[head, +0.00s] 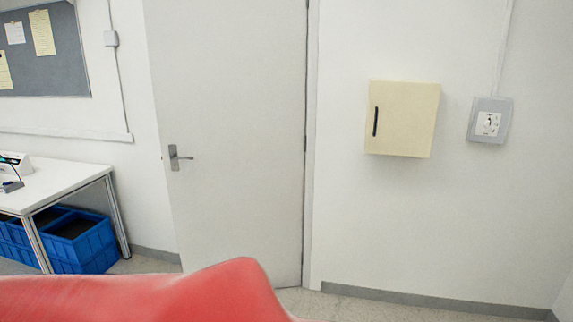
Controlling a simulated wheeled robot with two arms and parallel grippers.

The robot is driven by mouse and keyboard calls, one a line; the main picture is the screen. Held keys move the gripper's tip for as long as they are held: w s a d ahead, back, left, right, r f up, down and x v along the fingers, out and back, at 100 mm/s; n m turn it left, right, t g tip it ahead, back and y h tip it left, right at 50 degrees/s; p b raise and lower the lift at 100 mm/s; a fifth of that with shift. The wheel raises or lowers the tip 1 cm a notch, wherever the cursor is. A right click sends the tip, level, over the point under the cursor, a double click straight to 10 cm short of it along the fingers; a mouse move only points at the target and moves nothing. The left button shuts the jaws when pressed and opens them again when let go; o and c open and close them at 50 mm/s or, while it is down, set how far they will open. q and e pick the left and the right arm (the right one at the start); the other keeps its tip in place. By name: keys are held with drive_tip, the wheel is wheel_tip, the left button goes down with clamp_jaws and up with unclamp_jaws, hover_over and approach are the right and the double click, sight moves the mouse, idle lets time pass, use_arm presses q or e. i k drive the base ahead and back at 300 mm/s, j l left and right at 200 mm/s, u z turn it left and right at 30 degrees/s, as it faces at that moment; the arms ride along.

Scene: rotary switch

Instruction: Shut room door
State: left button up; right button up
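The room door (235,130) is a tall pale grey panel left of the middle in the head view. Its lever handle (178,157) is near its left edge, and a small latch shows at that edge. The hinges are on its right side, along the white door frame (313,150). No frame shows along the door's left edge, where the panel overlaps the wall, so it looks swung out toward me. How wide the gap is cannot be told. The door's lower left corner is partly hidden.
A white table (60,185) with blue crates (80,250) under it stands at the left. A cream wall cabinet (403,120) and a grey switch box (490,121) hang right of the door. Some bare floor (400,308) shows at lower right.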

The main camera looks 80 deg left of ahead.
sight(228, 77)
drive_tip(key=u, duration=3.15)
drive_tip(key=i+u, duration=0.3)
drive_tip(key=i, duration=1.55)
